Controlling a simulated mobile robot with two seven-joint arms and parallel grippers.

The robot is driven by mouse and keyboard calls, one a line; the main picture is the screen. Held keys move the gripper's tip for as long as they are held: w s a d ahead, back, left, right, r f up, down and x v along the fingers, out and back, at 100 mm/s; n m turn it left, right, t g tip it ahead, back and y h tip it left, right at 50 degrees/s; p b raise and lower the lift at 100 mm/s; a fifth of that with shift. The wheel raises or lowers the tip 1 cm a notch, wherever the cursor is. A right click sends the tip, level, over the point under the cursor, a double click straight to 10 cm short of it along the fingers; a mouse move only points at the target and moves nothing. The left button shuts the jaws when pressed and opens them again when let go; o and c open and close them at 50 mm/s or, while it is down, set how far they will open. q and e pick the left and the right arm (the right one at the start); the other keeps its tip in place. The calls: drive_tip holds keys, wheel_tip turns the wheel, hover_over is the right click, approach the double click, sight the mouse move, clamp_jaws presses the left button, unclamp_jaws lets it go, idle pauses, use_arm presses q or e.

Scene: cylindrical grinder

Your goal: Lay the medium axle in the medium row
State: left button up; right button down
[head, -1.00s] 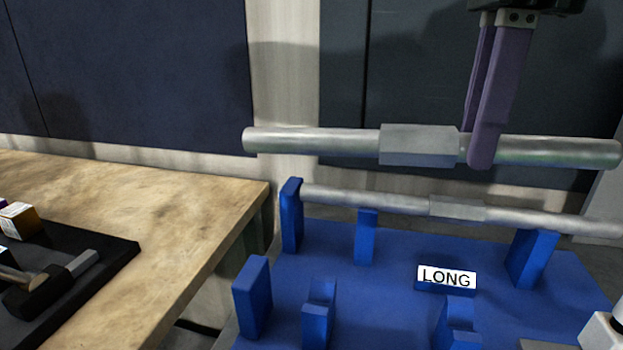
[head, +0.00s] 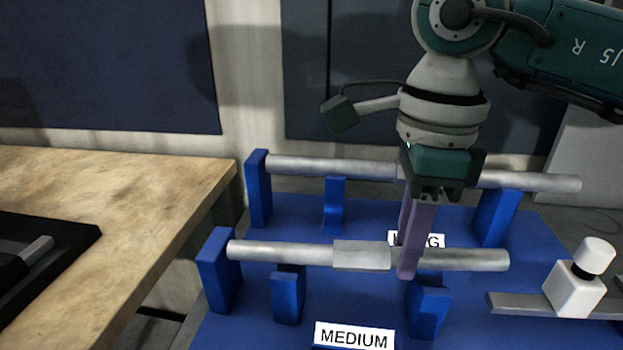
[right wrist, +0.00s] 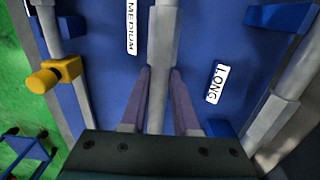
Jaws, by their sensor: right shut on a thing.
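The medium axle (head: 285,253) is a grey metal rod with a thicker middle block. My right gripper (head: 406,262) is shut on it just right of that block, purple fingers pointing down. The axle lies level along the medium row, at the tops of the blue supports (head: 287,296) and (head: 428,308); I cannot tell whether it touches them. Its left end is close beside the tall blue end post (head: 219,272). The MEDIUM label (head: 354,337) is in front. In the right wrist view the axle (right wrist: 162,45) runs between the fingers. My left gripper is not in view.
Behind, the long axle (head: 330,167) rests in its row, its LONG label (head: 430,240) partly hidden by my fingers. A wooden table (head: 150,200) with a black tray (head: 60,245) is left.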

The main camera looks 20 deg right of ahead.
drive_tip(key=shift+f, duration=0.95)
drive_tip(key=c, duration=1.1)
unclamp_jaws()
drive_tip(key=shift+f, duration=0.1)
drive_tip(key=o, duration=0.4)
drive_tip(key=shift+o, duration=0.2)
wheel_tip(320, 180, up, 12)
drive_tip(key=shift+d, duration=0.1)
